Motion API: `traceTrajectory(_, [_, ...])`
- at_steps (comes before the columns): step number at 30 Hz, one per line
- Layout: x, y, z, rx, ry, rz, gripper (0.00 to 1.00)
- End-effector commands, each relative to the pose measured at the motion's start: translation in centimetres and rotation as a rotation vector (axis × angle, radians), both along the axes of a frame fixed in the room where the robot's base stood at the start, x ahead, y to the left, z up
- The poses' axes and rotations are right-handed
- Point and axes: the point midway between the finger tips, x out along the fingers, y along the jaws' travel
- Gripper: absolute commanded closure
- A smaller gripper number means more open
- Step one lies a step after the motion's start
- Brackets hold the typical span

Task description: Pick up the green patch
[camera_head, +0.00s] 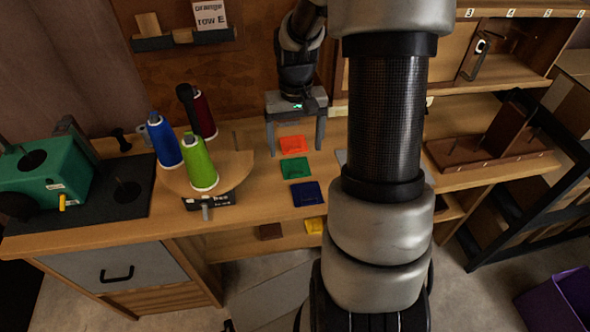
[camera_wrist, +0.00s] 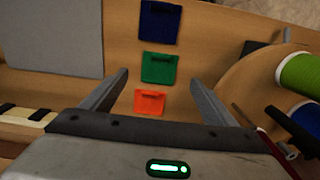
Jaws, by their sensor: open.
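The green patch (camera_head: 295,168) lies flat on the wooden bench, between an orange patch (camera_head: 293,145) and a dark blue patch (camera_head: 306,193). In the wrist view the green patch (camera_wrist: 158,69) sits between the blue patch (camera_wrist: 160,22) and the orange patch (camera_wrist: 150,102). My gripper (camera_head: 296,140) is open and empty above the bench, its fingers apart. In the wrist view, my gripper's fingertips (camera_wrist: 160,78) stand to the left and right of the green patch, with clear gaps. How high they are above the bench is hard to tell.
Blue, green and dark red thread cones (camera_head: 200,162) stand on a round wooden stand left of the patches. A green machine (camera_head: 45,180) is at far left. A yellow patch (camera_head: 315,225) lies lower down. My arm hides part of the bench to the right.

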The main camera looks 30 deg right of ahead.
Motion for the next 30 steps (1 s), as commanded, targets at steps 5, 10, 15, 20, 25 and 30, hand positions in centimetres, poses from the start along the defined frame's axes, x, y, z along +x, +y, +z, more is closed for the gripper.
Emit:
traceTrajectory(5, [0.0,0.0,-1.7,0.000,0.000,0.000,0.20])
traceTrajectory(10, [0.0,-0.1,-2.7,0.000,0.002,0.000,0.20])
traceTrajectory(15, [0.2,-0.2,-5.3,0.002,0.004,-0.001,0.20])
traceTrajectory(20, [0.2,-0.2,-7.0,0.001,0.001,-0.001,0.20])
traceTrajectory(25, [0.2,-0.2,-7.0,0.001,-0.001,-0.001,0.20])
traceTrajectory(30, [0.2,-0.2,-7.0,0.001,-0.001,0.000,0.41])
